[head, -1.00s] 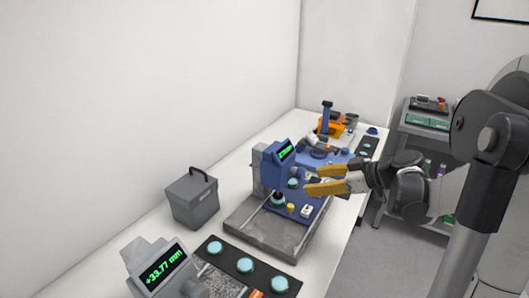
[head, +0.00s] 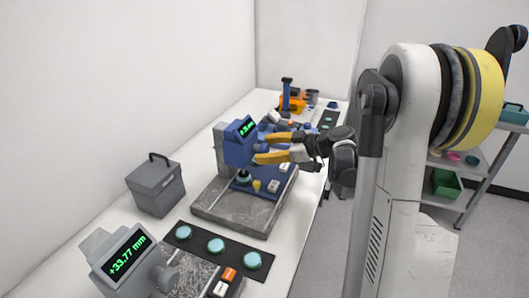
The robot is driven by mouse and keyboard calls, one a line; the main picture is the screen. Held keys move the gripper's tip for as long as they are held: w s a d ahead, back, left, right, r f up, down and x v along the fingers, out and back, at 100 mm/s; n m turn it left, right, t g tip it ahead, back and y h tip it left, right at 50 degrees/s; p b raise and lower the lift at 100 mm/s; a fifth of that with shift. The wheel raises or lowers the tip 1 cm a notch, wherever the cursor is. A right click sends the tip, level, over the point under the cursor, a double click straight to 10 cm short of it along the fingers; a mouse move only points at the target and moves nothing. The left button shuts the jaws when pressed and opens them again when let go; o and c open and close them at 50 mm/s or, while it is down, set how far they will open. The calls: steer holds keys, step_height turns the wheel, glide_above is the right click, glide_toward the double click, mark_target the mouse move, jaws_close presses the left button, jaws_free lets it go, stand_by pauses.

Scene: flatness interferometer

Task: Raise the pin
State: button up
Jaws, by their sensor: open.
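The blue measuring instrument (head: 236,151) has a green-lit display and stands on a grey stone slab (head: 235,212). A small yellow knob-like part (head: 257,185) sits on its blue base plate, beside a teal round part (head: 244,178) under the head. I cannot tell which part is the pin. My gripper (head: 263,149) has yellow fingers, spread apart with nothing seen between them. It is at the right side of the instrument's head, above the base plate. The fingers hide part of what is behind them; I cannot tell whether they touch the head.
A grey box with a handle (head: 155,189) stands left of the slab. In front are a gauge reading +33.77 mm (head: 127,253) and a black strip (head: 210,254) with teal discs. Blue and orange devices (head: 292,102) stand behind. A shelf cart is at the right.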

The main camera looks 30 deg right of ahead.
steer(key=shift+w+a, duration=0.1)
steer(key=c, duration=1.2)
steer(key=shift+m, duration=0.3)
steer(key=m+g+y, duration=0.1)
steer(key=m+y, duration=0.1)
steer(key=m, duration=0.1)
steer(key=shift+g, duration=0.3)
steer(key=m+y, duration=0.1)
steer(key=m, duration=0.1)
steer(key=m+g+y, duration=0.1)
steer(key=shift+w+d+f+m, duration=0.1)
steer(key=shift+d+m, duration=0.1)
steer(key=shift+m, duration=0.2)
steer(key=m+y+b, duration=0.1)
steer(key=m, duration=0.1)
steer(key=m+y, duration=0.1)
steer(key=m, duration=0.1)
steer(key=shift+f+g+y+b, duration=0.15)
steer(key=shift+g+y+b, duration=0.15)
steer(key=shift+b, duration=0.1)
steer(key=shift+m+y+b, duration=0.65)
steer(key=shift+m+y, duration=0.35)
steer(key=shift+m, duration=1)
